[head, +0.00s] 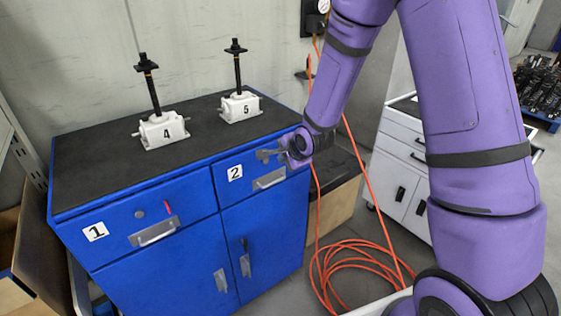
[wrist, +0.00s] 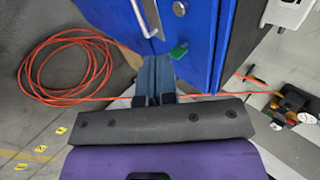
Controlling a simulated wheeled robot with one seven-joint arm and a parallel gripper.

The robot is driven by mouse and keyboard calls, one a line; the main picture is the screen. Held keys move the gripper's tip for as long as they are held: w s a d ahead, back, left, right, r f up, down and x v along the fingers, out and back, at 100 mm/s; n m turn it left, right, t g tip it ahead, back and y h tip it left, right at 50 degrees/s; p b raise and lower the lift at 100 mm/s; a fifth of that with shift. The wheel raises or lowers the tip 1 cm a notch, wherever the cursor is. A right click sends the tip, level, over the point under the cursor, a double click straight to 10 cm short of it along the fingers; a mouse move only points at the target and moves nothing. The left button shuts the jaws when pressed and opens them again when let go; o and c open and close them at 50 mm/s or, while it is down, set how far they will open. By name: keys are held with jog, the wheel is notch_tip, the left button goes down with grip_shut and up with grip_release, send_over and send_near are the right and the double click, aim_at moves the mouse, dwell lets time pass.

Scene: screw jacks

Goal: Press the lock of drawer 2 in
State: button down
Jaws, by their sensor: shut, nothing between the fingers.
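Drawer 2 (head: 222,188) is the upper right drawer of the blue cabinet, shut, with a bar handle (head: 269,179). In the wrist view its handle (wrist: 146,20) is at the top. A small round silver lock (wrist: 179,8) lies beside the handle near the top edge; I cannot tell whether it stands out or is pressed in. A green marker (wrist: 177,52) is nearer my fingers. In the wrist view the fingertips (wrist: 154,62) are below the marker; contact is unclear.
Drawer 1 (head: 110,246), on the left, has its own lock (head: 140,214) and a red marker (head: 167,207). Screw jacks 4 (head: 162,132) and 5 (head: 240,107) stand on the cabinet's black top. An orange hose (head: 350,262) lies coiled on the floor at right.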

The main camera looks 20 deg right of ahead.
jog(key=shift+s+d+r, duration=0.1)
jog(key=shift+s+r, duration=0.35)
jog(key=shift+r, duration=0.05)
jog(key=s+d+r+n+g+h, duration=0.1)
jog(key=s+d+r+n, duration=0.1)
jog(key=s+r+n, duration=0.5)
jog(key=s+d+r+h, duration=0.1)
jog(key=s+d+r, duration=0.25)
jog(key=r, duration=0.75)
jog(key=s+r+n+g, duration=0.1)
jog(key=s+r+n, duration=0.3)
jog(key=s, duration=0.7)
jog(key=s+d+r+n+g, duration=0.1)
jog(key=s+r+n, duration=0.3)
jog(key=s, duration=0.7)
jog(key=shift+d+r, duration=0.15)
jog(key=shift+r, duration=0.6)
